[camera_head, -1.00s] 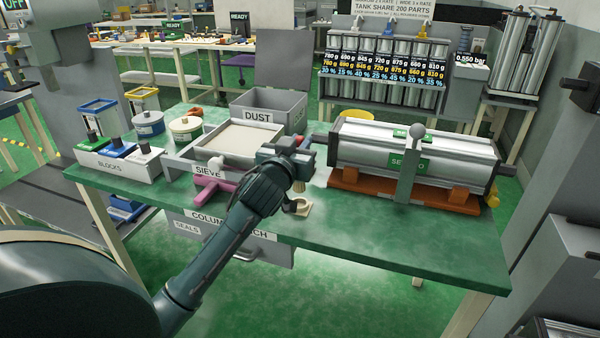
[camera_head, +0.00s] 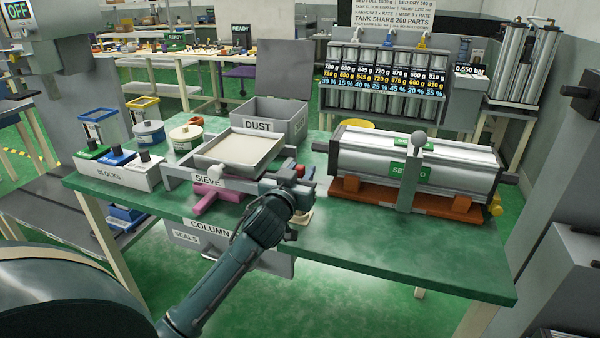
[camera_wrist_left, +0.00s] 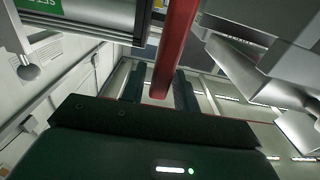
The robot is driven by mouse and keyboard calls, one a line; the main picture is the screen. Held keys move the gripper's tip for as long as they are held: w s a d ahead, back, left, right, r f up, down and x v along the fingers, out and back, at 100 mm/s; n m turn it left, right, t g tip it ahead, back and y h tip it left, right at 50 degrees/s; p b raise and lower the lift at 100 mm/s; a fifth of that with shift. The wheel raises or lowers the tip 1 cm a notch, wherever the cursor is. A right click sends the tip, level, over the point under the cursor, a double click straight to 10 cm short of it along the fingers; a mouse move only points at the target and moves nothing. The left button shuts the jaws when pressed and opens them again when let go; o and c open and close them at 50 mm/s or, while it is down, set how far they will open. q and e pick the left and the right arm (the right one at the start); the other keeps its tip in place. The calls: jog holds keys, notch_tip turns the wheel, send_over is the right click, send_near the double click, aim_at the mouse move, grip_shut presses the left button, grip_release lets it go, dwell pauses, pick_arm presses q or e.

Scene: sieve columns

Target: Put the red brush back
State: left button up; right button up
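The red brush shows as a long red bar between the fingers of my left gripper in the left wrist view (camera_wrist_left: 175,50); in the head view only a small red part (camera_head: 300,170) shows at the gripper. My left gripper (camera_head: 290,188) appears shut on it, low over the front of the green bench, just right of the sieve (camera_head: 250,170). A small cream piece (camera_head: 304,216) is partly visible below the gripper; whether the brush touches it is hidden. My right gripper is not in view.
A steel column (camera_head: 350,150) on orange supports lies right of the gripper. The dust box (camera_head: 258,126) is behind, and the blocks tray (camera_head: 110,174) is at the left. A pink part (camera_head: 210,200) lies left of the gripper. The bench's front right (camera_head: 400,245) is clear.

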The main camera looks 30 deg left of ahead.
pick_arm(q)
jog(key=shift+o, duration=0.8)
jog(key=shift+r, duration=0.1)
jog(key=shift+s, duration=0.1)
jog(key=v, duration=1.1)
jog(key=s+d+f+m+g+h, duration=0.4)
jog(key=s+d+f+h, duration=0.4)
jog(key=s+d+f, duration=0.8)
jog(key=d, duration=0.3)
jog(key=shift+s+d+m+g, duration=0.2)
jog(key=shift+s+m+g, duration=0.05)
jog(key=shift+m+g, duration=0.05)
